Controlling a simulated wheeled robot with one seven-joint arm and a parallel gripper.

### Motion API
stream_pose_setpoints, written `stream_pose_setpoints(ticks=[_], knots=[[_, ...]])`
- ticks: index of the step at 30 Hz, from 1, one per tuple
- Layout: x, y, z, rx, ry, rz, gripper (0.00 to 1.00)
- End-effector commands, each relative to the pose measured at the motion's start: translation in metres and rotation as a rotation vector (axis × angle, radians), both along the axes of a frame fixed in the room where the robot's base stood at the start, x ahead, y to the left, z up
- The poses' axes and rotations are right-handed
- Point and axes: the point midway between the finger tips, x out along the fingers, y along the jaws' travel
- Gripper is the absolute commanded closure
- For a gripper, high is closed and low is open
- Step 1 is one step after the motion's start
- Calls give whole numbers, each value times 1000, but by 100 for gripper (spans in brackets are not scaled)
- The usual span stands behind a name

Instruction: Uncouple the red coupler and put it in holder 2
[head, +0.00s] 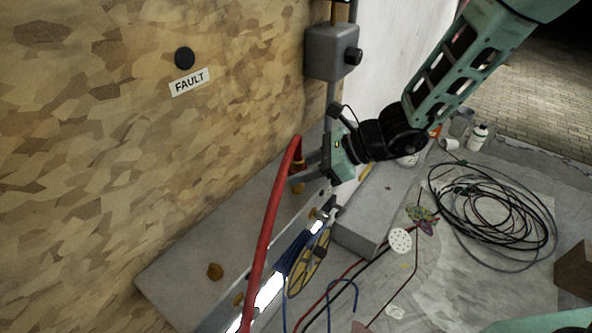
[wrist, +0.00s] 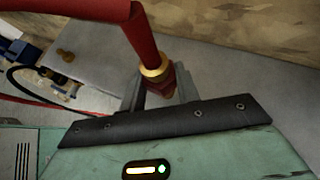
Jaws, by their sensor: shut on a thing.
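The red coupler (wrist: 160,87) is at the end of a thick red hose (head: 268,225) and has a brass collar (wrist: 154,72). My gripper (head: 297,171) is shut on the coupler, with its two fingers on either side of it in the wrist view (wrist: 158,93). In the head view the coupler is mostly hidden by the fingers, over a grey ledge along the wooden wall. A brass fitting (head: 298,188) shows just below the fingers. I cannot tell whether the coupler is still joined to a fitting. No holder label can be read.
A grey box (head: 331,50) and a FAULT label (head: 190,81) are on the wall.

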Motion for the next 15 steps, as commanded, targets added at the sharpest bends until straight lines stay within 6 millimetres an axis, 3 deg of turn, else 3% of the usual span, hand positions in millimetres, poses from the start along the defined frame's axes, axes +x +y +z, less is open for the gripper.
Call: stream_pose_setpoints(ticks=[15], knots=[[0,0,17,1,-1,-1,100]])
